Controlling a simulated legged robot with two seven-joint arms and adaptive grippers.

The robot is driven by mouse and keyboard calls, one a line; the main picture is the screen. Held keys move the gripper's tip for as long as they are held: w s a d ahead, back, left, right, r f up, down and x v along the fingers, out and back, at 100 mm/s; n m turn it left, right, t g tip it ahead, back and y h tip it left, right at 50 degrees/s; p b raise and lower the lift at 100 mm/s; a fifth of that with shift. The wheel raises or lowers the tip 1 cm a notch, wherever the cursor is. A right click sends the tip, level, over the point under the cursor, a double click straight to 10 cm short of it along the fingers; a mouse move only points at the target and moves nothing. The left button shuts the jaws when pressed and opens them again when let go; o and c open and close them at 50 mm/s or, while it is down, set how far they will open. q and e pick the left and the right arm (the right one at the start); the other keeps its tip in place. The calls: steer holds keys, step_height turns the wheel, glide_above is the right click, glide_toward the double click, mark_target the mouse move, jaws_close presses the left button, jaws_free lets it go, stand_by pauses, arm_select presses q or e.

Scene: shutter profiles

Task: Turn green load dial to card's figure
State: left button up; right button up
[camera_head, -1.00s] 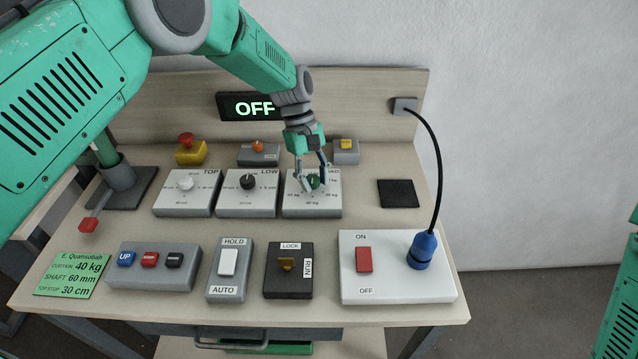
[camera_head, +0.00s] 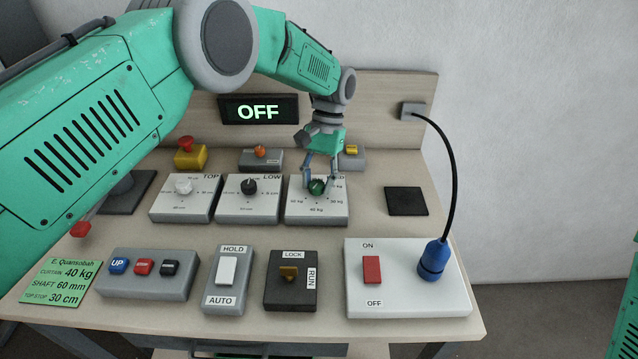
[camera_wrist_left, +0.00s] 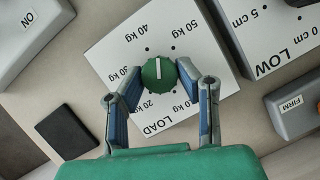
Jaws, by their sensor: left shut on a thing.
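The green card (camera_head: 60,284) at the front left reads curtain 40 kg, shaft 60 mm, top stop 30 cm. My right gripper is out of view.
The TOP dial box (camera_head: 184,210) and LOW dial box (camera_head: 248,210) stand left of the load plate. A black pad (camera_head: 406,201) lies to the right. Button, switch and key boxes line the front. The display (camera_head: 258,110) reads OFF. A cable rises from a blue plug (camera_head: 433,262).

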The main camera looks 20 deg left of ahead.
arm_select(q)
steer(key=shift+m+y, duration=0.9)
steer(key=shift+m, duration=1.4)
steer(key=shift+s, duration=0.1)
steer(key=o, duration=1.1)
steer(key=shift+v, duration=6)
steer(key=shift+s, duration=0.1)
